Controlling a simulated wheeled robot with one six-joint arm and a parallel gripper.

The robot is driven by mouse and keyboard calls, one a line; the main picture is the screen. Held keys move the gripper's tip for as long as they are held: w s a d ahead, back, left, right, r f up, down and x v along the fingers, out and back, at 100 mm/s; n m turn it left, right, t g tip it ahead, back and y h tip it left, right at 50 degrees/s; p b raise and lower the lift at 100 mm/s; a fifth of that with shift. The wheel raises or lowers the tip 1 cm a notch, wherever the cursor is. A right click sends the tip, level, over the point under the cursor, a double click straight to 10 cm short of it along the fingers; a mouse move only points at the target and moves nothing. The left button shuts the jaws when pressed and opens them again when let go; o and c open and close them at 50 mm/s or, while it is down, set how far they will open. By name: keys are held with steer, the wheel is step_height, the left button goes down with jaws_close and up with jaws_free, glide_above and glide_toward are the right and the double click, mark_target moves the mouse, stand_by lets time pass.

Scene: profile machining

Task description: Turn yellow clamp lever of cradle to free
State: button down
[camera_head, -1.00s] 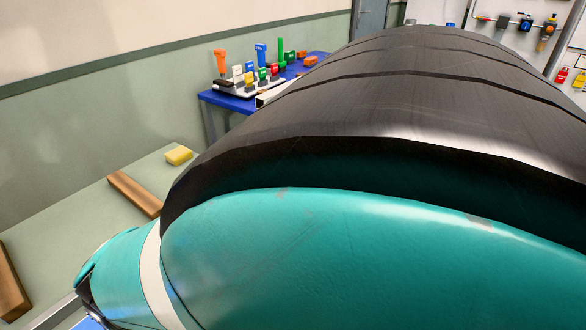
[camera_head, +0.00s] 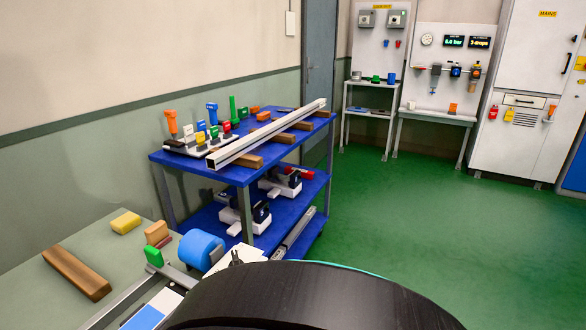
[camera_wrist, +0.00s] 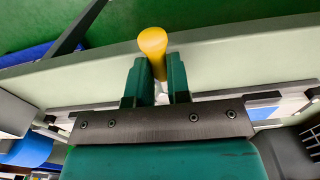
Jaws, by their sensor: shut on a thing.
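The yellow clamp lever (camera_wrist: 152,40) shows in the wrist view at top centre, with its round end sticking out past the fingertips. My gripper (camera_wrist: 159,78) has its two green fingers on either side of the lever's shaft and is shut on it. The lower part of the lever is hidden between the fingers and behind the dark gripper plate. In the head view, the lever and my gripper are hidden; my dark arm link fills the bottom centre. The cradle cannot be made out clearly.
A pale bench (camera_head: 40,300) at lower left holds a wooden block (camera_head: 76,272), a yellow block (camera_head: 125,222) and a blue cylinder (camera_head: 201,249). A blue cart (camera_head: 235,172) behind carries a long metal profile (camera_head: 270,132). Green floor (camera_head: 430,200) is clear to the right.

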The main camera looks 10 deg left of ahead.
steer(key=c, duration=1.1)
jaws_free()
steer(key=shift+r, duration=0.1)
step_height(320, 180, up, 8)
steer(key=p, duration=0.5)
steer(key=shift+a+f, duration=0.1)
steer(key=shift+f, duration=0.15)
